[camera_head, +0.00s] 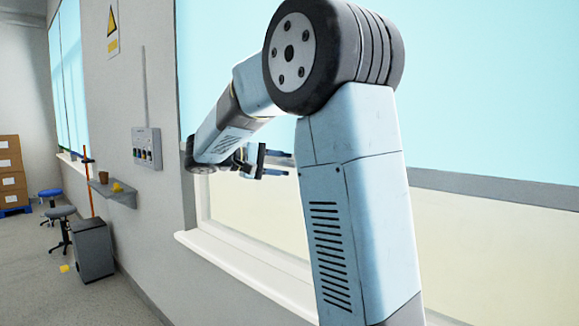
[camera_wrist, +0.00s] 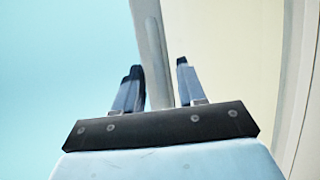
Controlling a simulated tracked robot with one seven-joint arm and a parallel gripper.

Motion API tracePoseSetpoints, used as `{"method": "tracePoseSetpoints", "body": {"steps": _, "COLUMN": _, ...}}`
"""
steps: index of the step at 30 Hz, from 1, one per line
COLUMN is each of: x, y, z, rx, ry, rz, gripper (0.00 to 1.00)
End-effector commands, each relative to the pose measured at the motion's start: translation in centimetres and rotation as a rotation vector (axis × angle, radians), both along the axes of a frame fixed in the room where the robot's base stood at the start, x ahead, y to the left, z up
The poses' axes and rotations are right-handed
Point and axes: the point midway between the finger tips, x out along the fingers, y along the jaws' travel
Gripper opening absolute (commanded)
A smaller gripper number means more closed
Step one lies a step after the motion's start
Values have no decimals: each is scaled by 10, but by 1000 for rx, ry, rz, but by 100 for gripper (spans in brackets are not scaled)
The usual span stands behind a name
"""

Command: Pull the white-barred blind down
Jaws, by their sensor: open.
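The light blue blind (camera_head: 490,80) hangs over the upper part of the window, with a pale grey-white bar (camera_head: 500,188) along its lower edge. My gripper (camera_head: 286,163) is open at the window, at about the bar's height. In the wrist view the bar (camera_wrist: 152,40) runs between the two spread fingers of my gripper (camera_wrist: 159,67), with the blue blind (camera_wrist: 60,60) on one side and the cream pane on the other. I cannot tell whether the fingers touch the bar. My arm hides part of the bar in the head view.
A window sill (camera_head: 240,266) juts out below. On the wall to the left are a switch panel (camera_head: 147,148) and a small shelf (camera_head: 113,193). A grey bin (camera_head: 93,248), stools (camera_head: 60,212) and stacked boxes (camera_head: 12,175) stand further left. Another blind (camera_head: 68,75) hangs beyond.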

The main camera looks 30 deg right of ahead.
Motion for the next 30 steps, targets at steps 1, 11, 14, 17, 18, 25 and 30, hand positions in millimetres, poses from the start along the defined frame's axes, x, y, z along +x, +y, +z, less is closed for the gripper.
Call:
{"method": "tracePoseSetpoints", "body": {"steps": 1, "x": -1, "y": -8, "z": -1, "rx": 0, "ry": 0, "rz": -3, "gripper": 40}}
{"method": "tracePoseSetpoints", "body": {"steps": 11, "x": -1, "y": -33, "z": -6, "rx": 1, "ry": 0, "rz": 0, "gripper": 40}}
{"method": "tracePoseSetpoints", "body": {"steps": 14, "x": -1, "y": -34, "z": -6, "rx": 0, "ry": 0, "rz": 0, "gripper": 40}}
{"method": "tracePoseSetpoints", "body": {"steps": 17, "x": -1, "y": -34, "z": -6, "rx": 0, "ry": 0, "rz": 0, "gripper": 40}}
{"method": "tracePoseSetpoints", "body": {"steps": 18, "x": -1, "y": -34, "z": -6, "rx": 0, "ry": 0, "rz": 0, "gripper": 40}}
{"method": "tracePoseSetpoints", "body": {"steps": 25, "x": 0, "y": -34, "z": -6, "rx": 0, "ry": 0, "rz": 1, "gripper": 23}}
{"method": "tracePoseSetpoints", "body": {"steps": 30, "x": 0, "y": -34, "z": -6, "rx": 0, "ry": 1, "rz": 1, "gripper": 7}}
